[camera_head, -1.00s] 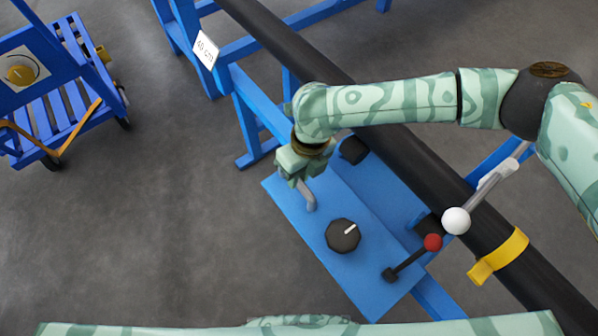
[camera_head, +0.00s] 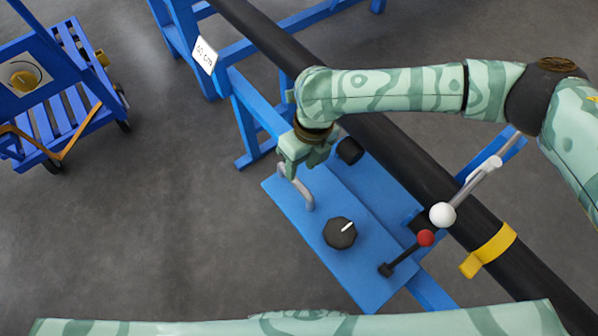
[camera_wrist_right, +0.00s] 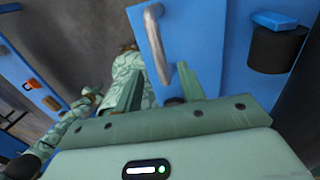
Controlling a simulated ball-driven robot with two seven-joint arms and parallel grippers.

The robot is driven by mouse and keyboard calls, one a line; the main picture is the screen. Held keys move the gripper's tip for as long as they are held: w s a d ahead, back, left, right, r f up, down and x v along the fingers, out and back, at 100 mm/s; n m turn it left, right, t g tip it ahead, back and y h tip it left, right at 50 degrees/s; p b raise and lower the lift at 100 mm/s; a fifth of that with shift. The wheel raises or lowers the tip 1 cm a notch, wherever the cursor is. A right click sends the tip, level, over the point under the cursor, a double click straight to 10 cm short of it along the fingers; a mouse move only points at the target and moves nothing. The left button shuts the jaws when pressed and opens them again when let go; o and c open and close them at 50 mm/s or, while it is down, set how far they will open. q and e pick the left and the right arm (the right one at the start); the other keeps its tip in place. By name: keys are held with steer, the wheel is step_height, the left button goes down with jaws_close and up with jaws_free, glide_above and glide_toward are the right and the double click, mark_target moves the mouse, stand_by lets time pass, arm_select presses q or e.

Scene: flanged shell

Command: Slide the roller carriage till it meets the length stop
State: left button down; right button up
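The roller carriage appears to be the blue plate (camera_head: 368,288) beside a long black tube. It carries a bent grey handle (camera_head: 305,196), a black knob (camera_head: 340,233) with a white mark, and a lever with a red ball (camera_head: 426,238). My right gripper (camera_head: 290,170) is at the handle's upper end. In the right wrist view its fingers (camera_wrist_right: 158,92) stand apart with the grey handle (camera_wrist_right: 153,35) in front of and partly between them; I cannot tell if they touch it. I cannot tell which part is the length stop. My left gripper is not in view.
The black tube (camera_head: 400,160) runs diagonally on a blue frame (camera_head: 245,115) with a white sign (camera_head: 204,54). A yellow band (camera_head: 487,250) is around it, near a white-ball lever (camera_head: 442,215). A blue cart (camera_head: 75,105) stands left; the floor between is clear.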

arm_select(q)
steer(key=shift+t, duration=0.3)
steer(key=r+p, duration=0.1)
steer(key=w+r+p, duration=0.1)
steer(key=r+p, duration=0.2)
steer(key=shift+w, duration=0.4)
arm_select(e)
step_height(320, 180, up, 12)
steer(key=w+d, duration=0.1)
steer(key=d, duration=0.1)
steer(key=shift+w+f, duration=0.15)
steer(key=shift+f, duration=0.1)
